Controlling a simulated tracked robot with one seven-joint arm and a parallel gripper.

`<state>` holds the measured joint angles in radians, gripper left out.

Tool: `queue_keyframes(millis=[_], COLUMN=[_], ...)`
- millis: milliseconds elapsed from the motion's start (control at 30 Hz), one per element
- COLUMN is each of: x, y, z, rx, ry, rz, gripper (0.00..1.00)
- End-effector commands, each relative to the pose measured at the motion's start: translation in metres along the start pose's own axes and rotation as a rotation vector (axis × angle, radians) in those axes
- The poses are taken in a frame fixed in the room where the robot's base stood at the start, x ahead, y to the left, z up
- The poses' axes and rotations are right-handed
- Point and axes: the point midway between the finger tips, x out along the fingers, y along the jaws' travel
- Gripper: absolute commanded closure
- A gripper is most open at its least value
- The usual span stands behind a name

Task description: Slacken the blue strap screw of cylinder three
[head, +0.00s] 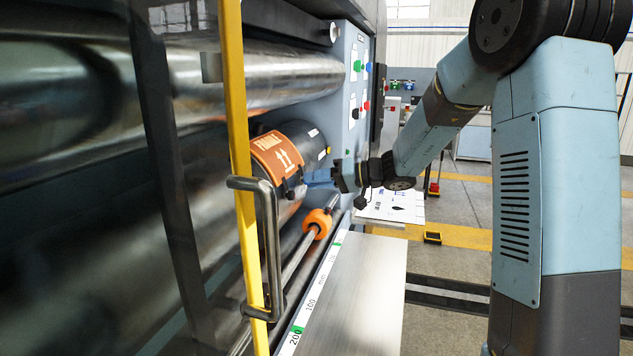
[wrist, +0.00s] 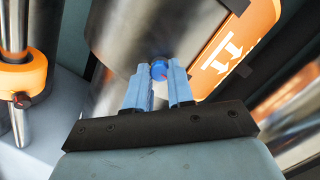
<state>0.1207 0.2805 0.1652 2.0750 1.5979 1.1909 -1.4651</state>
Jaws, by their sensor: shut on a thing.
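The blue strap screw (wrist: 159,70) shows in the wrist view as a small round blue head on the grey metal cylinder (wrist: 125,40). My gripper (wrist: 160,73) has its two light-blue fingers on either side of the screw, shut on it. In the head view my gripper (head: 347,177) is at the right end of the dark cylinder (head: 310,140), which carries an orange plate (head: 278,152) with white arrows. The orange plate also shows in the wrist view (wrist: 225,55), right of the fingers. The screw is hidden in the head view, and I cannot read a cylinder number.
An orange collar (head: 318,223) sits on a thin shaft below the cylinder. A yellow-edged door with a grey handle (head: 268,250) stands at the left. A ruler strip and flat metal ledge (head: 365,285) run below. Coloured buttons (head: 357,66) are on the side wall.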

Motion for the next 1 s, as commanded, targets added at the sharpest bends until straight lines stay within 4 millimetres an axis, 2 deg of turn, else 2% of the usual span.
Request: queue_keyframes(millis=[233,267,500,800,1000], x=[0.000,0.000,0.000,-0.003,-0.026], y=[0.003,0.003,0.001,0.001,0.001], z=[0.003,0.003,0.002,0.000,0.000], rx=[0.006,0.006,0.004,0.002,0.001], ry=[-0.005,-0.005,-0.002,0.000,0.001], rz=[0.004,0.004,0.002,0.002,0.003], gripper=[1.00,0.75,0.52,0.52,0.52])
